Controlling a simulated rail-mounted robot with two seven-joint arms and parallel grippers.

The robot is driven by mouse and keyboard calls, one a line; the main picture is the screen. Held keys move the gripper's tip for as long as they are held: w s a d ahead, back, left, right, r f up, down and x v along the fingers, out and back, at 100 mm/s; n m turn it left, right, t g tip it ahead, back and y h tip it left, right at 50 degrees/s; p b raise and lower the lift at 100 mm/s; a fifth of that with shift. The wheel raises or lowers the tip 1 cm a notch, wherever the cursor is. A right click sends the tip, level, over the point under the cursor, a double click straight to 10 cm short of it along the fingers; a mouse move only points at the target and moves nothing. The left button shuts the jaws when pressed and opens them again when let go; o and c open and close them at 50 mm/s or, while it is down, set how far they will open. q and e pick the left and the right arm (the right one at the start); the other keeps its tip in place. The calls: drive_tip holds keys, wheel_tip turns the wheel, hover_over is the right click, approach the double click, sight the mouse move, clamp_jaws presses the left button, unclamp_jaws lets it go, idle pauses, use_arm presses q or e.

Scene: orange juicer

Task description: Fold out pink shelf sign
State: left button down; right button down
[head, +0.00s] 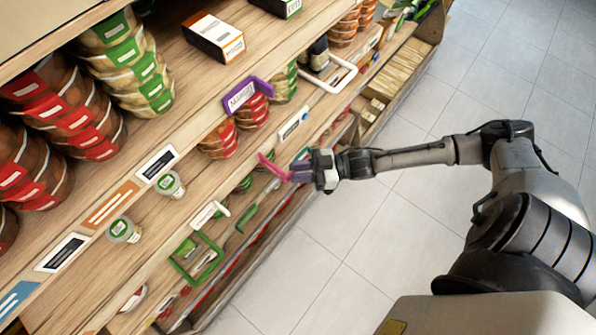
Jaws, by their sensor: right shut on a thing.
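The pink shelf sign (270,166) is at the edge of a lower shelf, left of my right gripper. It looks tilted out from the shelf edge. My right gripper (294,172) is shut on the pink sign at its right part, and the fingers hide some of it. My right arm reaches in from the right over the floor. My left gripper is not in the head view.
A purple sign (247,95), a white frame (336,76) and a green frame (196,257) stick out from the shelf edges nearby. Stacked jars (128,65) and small cups (124,230) stand on the shelves. The tiled floor (345,240) is clear.

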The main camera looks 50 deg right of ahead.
drive_tip(key=shift+w+d+f, duration=0.1)
drive_tip(key=shift+w+d, duration=0.3)
drive_tip(key=c, duration=1.4)
unclamp_jaws()
drive_tip(key=shift+o, duration=0.9)
drive_tip(key=shift+w+a, duration=0.15)
drive_tip(key=shift+w, duration=0.15)
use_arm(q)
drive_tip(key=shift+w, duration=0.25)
use_arm(e)
drive_tip(key=shift+s, duration=0.15)
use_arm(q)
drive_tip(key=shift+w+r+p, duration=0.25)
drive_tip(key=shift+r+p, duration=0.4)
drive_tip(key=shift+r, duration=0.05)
use_arm(e)
drive_tip(key=v, duration=1.3)
drive_tip(key=shift+s, duration=0.4)
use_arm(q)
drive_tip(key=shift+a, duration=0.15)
